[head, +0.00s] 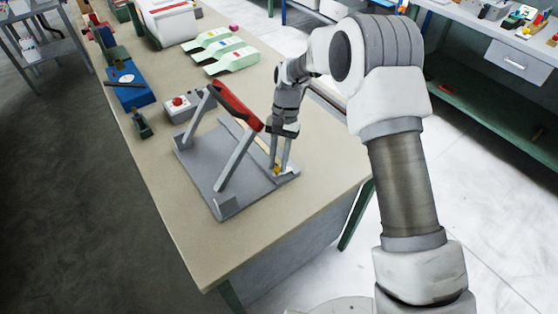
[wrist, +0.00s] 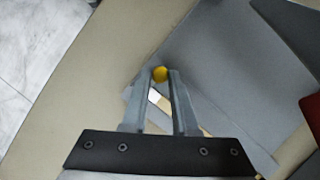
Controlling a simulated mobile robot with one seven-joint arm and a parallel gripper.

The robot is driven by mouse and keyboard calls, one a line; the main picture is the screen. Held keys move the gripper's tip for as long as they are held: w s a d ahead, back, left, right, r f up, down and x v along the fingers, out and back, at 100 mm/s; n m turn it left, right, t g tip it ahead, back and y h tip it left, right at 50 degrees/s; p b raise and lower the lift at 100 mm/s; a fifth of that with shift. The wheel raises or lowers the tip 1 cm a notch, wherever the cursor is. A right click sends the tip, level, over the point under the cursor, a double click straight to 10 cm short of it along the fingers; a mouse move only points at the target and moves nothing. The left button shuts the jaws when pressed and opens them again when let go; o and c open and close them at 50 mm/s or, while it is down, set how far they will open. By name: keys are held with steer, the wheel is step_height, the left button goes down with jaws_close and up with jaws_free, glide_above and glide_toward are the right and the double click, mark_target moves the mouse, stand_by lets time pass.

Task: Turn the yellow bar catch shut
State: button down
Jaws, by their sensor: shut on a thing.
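My gripper (head: 280,165) reaches down to the right corner of the grey press base (head: 205,178). Its fingers are shut on the yellow bar catch (head: 277,171), of which only a small yellow part shows. In the wrist view, the round yellow end of the catch (wrist: 160,73) sits between the tips of my gripper (wrist: 162,84). The rest of the catch is hidden by the fingers, so its angle cannot be told. The press has a raised frame with a red bar (head: 237,107) across its top, left of my gripper.
A grey box with a red button (head: 180,101) stands behind the press. A blue block (head: 128,86) and pale green pieces (head: 232,60) lie farther back on the beige bench (head: 180,222). The bench front is clear.

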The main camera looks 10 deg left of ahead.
steer(key=shift+a+n+h, duration=0.1)
steer(key=shift+n+h, duration=0.3)
steer(key=shift+n, duration=0.6)
steer(key=c, duration=0.7)
jaws_free()
steer(key=shift+v, duration=8.7)
steer(key=shift+s, duration=0.1)
